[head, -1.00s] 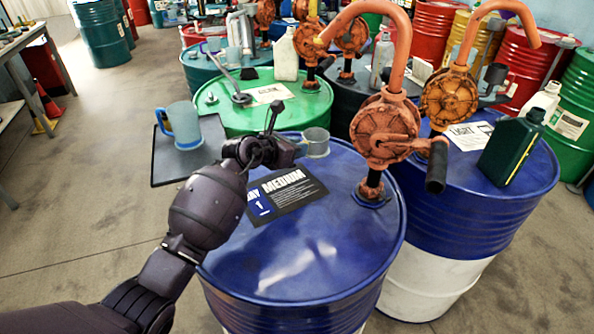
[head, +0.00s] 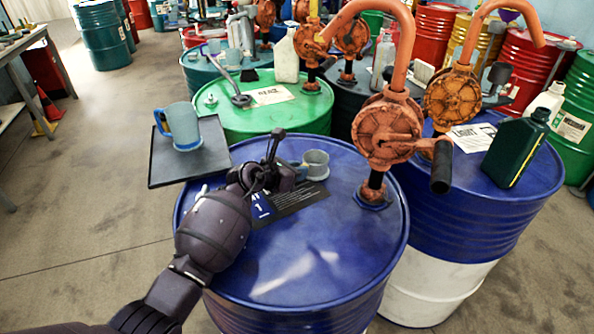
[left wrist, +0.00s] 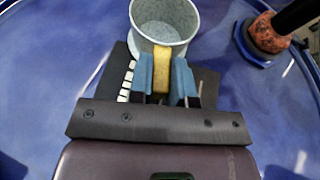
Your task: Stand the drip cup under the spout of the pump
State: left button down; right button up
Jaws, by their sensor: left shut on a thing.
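The drip cup (head: 316,165) is a small grey cup, low over the lid of the front blue drum, by the label card. I cannot tell whether it touches the lid. My left gripper (head: 290,174) is shut on its handle. The left wrist view shows the cup (left wrist: 165,28) upright and empty-looking, its yellowish handle (left wrist: 161,70) between the blue finger pads (left wrist: 162,82). The orange pump (head: 385,130) stands on this drum, right of the cup. Its spout (head: 325,38) arches up and left, its open end appearing above the cup in the picture. My right gripper is out of view.
The front blue drum (head: 310,255) has a clear lid at the front. A dark label card (head: 285,205) lies partly under my gripper. A blue jug (head: 182,126) stands on a black tray (head: 212,160) at left. The pump's crank handle (head: 441,165) sticks out right.

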pick_arm(q)
jog(key=shift+f, duration=0.15)
jog(key=c, duration=1.1)
grip_release()
jog(key=shift+o, duration=0.2)
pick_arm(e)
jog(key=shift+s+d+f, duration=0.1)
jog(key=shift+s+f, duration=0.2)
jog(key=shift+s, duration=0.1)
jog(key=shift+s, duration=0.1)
pick_arm(q)
jog(key=shift+s+a+r, duration=0.1)
jog(key=shift+a+r, duration=0.1)
jog(key=shift+r, duration=0.1)
jog(key=p+v, duration=0.2)
jog(key=v, duration=0.9)
jog(key=shift+s+a+r, duration=0.1)
jog(key=shift+s+a, duration=0.05)
jog(key=shift+s, duration=0.1)
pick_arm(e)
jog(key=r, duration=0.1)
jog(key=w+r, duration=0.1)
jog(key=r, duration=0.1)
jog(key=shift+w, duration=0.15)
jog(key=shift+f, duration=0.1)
